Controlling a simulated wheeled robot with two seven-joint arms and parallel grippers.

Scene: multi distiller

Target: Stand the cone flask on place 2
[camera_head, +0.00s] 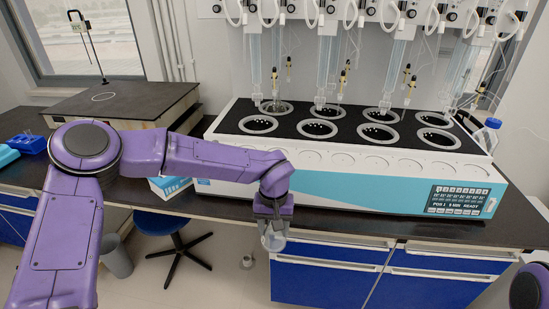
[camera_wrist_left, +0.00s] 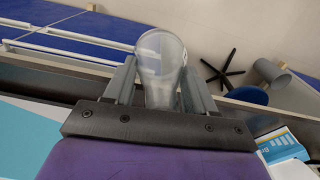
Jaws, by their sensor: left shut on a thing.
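My left gripper (camera_head: 273,224) is shut on the clear glass flask (camera_head: 273,241) and holds it in the air in front of the bench's front edge, over the blue drawers' left end. In the left wrist view the flask (camera_wrist_left: 160,55) sits between the two grey fingers, its rounded wide end pointing away from the palm. The distiller (camera_head: 350,190) is right of the gripper and behind it, with a teal front, a dark display (camera_head: 460,200) and several ringed wells in its black top. Place 2 cannot be told by any readable number. My right gripper is out of view.
Glass tubes and clamps (camera_head: 328,60) hang above the wells. A dark-topped hotplate (camera_head: 120,105) with a stand is at left. A blue-capped bottle (camera_head: 488,135) stands at the distiller's right end. A stool (camera_head: 160,222) and a bin (camera_head: 115,257) are below the bench.

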